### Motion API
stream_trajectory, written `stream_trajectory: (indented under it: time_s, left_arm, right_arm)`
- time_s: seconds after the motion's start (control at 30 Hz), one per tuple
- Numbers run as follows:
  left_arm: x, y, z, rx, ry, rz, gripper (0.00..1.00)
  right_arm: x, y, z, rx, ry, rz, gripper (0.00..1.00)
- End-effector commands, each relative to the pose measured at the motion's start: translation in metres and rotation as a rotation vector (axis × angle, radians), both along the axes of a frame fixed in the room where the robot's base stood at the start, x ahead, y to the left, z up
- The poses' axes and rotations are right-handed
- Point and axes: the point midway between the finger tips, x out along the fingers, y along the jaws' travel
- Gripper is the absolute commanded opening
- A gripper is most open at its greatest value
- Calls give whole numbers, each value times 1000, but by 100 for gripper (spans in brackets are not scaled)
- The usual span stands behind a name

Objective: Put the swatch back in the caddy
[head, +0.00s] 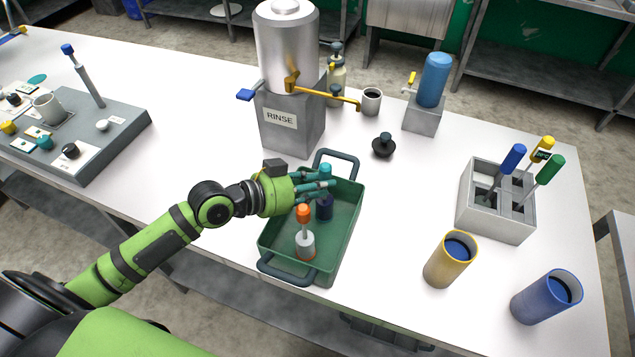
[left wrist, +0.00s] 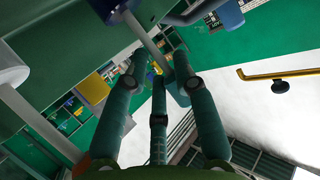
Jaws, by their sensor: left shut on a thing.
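A green tray with two dark handles (head: 345,243), which could be the caddy, sits at the table's front edge. In it stand a piece with an orange knob and a white base (head: 304,244) and, at the far end, a piece with a teal knob and a dark blue base (head: 324,209). My left gripper (head: 322,186) is shut on the teal-knobbed piece near its top. The left wrist view shows its teal knob (left wrist: 179,93) and grey stem between my fingers. I cannot tell whether its base touches the tray floor. Neither piece is clearly a swatch. My right gripper is not in view.
The RINSE tank (head: 287,85) with a yellow tap stands just behind the tray. A grey holder (head: 490,215) with several coloured handles, a yellow cup (head: 447,268) and a blue cup (head: 540,302) stand at right. A grey board (head: 110,135) lies at left.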

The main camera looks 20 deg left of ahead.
Motion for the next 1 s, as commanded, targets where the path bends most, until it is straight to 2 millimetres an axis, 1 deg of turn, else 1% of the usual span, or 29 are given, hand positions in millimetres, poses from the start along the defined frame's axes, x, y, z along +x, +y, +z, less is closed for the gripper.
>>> stream_trajectory:
  time_s: [0.1, 0.13, 0.17, 0.2, 0.57, 0.67, 1.0]
  left_arm:
    - [0, 0, -2, 0, -1, -1, 0]
    - [0, 0, -1, 1, -1, 0, 35]
    - [0, 0, -1, 0, 0, 0, 47]
    - [0, 0, -1, 0, 0, 0, 52]
    - [0, 0, 2, 0, 0, 0, 52]
    - [-6, 7, 2, 4, 0, 2, 52]
    - [-48, 40, 20, 6, 6, -3, 52]
  right_arm:
    - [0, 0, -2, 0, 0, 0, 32]
    - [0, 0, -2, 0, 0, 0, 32]
    - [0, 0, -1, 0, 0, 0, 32]
    - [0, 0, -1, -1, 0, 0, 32]
    - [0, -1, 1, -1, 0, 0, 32]
    - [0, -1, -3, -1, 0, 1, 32]
    - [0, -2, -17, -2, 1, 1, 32]
